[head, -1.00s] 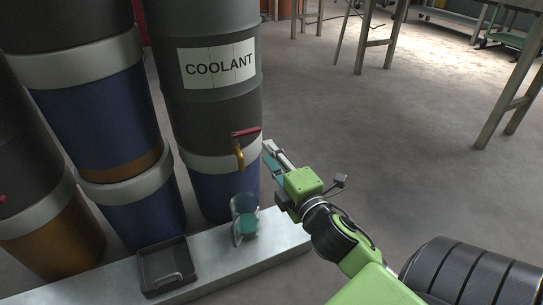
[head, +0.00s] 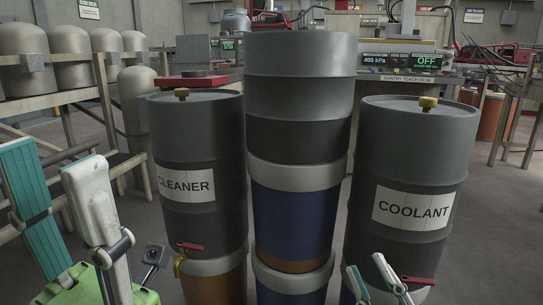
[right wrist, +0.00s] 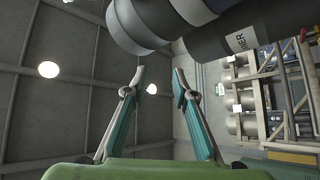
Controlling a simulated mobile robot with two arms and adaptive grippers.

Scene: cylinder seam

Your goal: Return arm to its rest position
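My left gripper (head: 52,158) is large in the left foreground of the head view, fingers upward, apart, with nothing seen between them. My right gripper (head: 366,265) is low in the head view, in front of the COOLANT drum (head: 415,150), fingers pointing up. In the right wrist view its two teal-padded fingers (right wrist: 158,78) are apart and empty, with the ceiling behind them. I cannot tell from the head view how far it is from the drum.
The CLEANER drum (head: 195,145) with a red-handled tap (head: 189,248) stands behind my left gripper. A taller drum stack (head: 300,110) stands between the labelled drums. A red tap handle (head: 418,281) shows beside my right gripper. A bench with an OFF display (head: 426,62) is behind.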

